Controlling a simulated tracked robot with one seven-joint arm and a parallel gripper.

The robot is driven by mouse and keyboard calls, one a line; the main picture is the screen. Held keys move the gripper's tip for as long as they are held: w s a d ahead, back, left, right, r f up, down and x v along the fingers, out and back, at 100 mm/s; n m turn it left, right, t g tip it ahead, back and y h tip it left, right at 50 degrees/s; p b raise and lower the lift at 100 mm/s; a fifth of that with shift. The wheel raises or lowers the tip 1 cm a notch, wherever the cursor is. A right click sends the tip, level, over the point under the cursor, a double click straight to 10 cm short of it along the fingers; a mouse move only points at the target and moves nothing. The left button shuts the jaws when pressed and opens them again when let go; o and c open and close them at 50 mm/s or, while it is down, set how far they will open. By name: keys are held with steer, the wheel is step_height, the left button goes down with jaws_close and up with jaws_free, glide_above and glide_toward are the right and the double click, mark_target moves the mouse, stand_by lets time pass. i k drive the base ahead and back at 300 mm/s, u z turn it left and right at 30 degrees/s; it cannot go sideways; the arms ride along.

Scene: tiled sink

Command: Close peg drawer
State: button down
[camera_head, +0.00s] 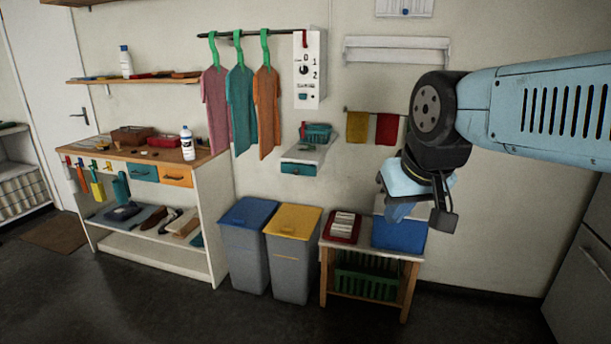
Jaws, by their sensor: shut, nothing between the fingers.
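A small teal drawer front (298,169) with a knob sits under the small white wall shelf (318,152), below the grey-white box with a dial. A teal basket (318,133) stands on that shelf. The workbench has two more drawers, a teal one (143,173) and an orange one (177,177). No label shows which is the peg drawer, and I cannot tell how far any of them stands out. My gripper (420,212) hangs at the right, above the small wooden table, well apart from all the drawers. It is shut and holds nothing.
Blue-lidded (246,240) and yellow-lidded (292,250) bins stand below the wall shelf. A wooden table (325,262) beside them carries a red tray (342,226) and a blue box (398,234). Shirts (239,108) hang left of the shelf. The dark floor in front is clear.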

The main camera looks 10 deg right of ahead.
mark_target(304, 169)
steer(key=z, duration=0.3)
steer(key=i, duration=1)
steer(key=u, duration=0.05)
